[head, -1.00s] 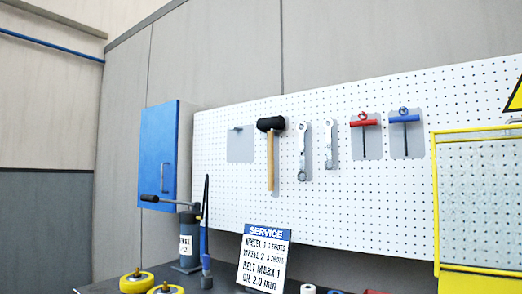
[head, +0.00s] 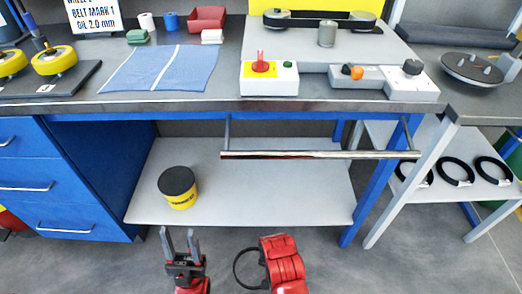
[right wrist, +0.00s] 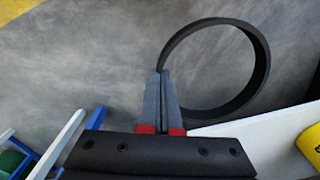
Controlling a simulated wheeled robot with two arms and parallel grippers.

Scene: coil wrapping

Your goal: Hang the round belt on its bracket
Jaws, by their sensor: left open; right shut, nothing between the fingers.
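A thin black ring, seemingly the round belt (head: 236,264), is beside my red right arm at the bottom of the head view. In the right wrist view the belt (right wrist: 264,72) stands large, its near edge at the fingertips of my right gripper (right wrist: 163,78). Those fingers are shut together; I cannot tell whether the belt's edge is pinched or only touches them. The belt is off the floor, overlapping the white shelf edge behind. My left gripper (head: 180,240) is open and empty, fingers upward, left of the belt. No bracket for the belt is recognisable now.
The workbench edge (head: 200,104) and its chrome rail (head: 300,154) are ahead. A black-lidded yellow tin (head: 178,187) stands on the lower shelf (head: 270,200). Several black rings (head: 455,172) lie on the right-hand shelf. A control box (head: 268,80) and blue cloth (head: 160,70) are on the bench.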

